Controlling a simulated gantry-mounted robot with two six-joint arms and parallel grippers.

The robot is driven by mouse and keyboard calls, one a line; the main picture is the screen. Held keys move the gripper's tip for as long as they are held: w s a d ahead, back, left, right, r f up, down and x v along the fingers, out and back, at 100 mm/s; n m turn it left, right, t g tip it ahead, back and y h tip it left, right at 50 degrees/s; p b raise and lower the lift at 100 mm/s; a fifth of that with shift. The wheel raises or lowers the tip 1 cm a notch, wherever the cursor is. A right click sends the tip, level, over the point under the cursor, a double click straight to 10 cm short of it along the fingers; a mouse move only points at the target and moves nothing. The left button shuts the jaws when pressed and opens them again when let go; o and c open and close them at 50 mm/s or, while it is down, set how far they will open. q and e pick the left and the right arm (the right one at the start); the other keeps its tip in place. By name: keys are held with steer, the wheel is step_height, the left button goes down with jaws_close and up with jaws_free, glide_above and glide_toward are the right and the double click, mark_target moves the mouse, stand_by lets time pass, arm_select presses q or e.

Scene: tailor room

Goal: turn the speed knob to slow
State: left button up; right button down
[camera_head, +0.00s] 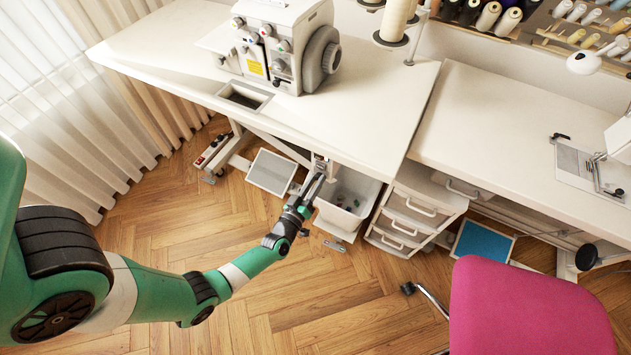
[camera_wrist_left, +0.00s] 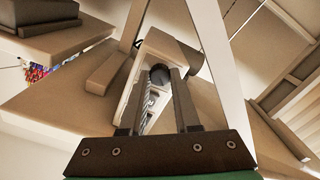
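The speed knob appears to be the small dark round knob (camera_wrist_left: 160,74) on a pale box (camera_wrist_left: 165,45) in the left wrist view. The box hangs under the tabletop, and in the head view the knob is too small to make out. My left gripper (camera_head: 319,174) reaches just below the front edge of the sewing machine table. In the wrist view its two fingers (camera_wrist_left: 159,80) stand apart, with the knob between their tips. I cannot tell whether they touch it. The knob's setting cannot be read. My right gripper is not in view.
A sewing machine (camera_head: 285,45) stands on the white table (camera_head: 370,110). Below are a foot pedal (camera_head: 271,171), a white bin (camera_head: 351,196) and a drawer unit (camera_head: 408,215). A pink chair (camera_head: 525,310) is at the lower right. The floor (camera_head: 330,290) left of it is clear.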

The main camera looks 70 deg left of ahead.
arm_select(q)
steer(key=o, duration=0.4)
steer(key=p+v, duration=0.4)
steer(key=v, duration=0.7)
steer(key=shift+s+d, duration=0.25)
steer(key=shift+s, duration=0.05)
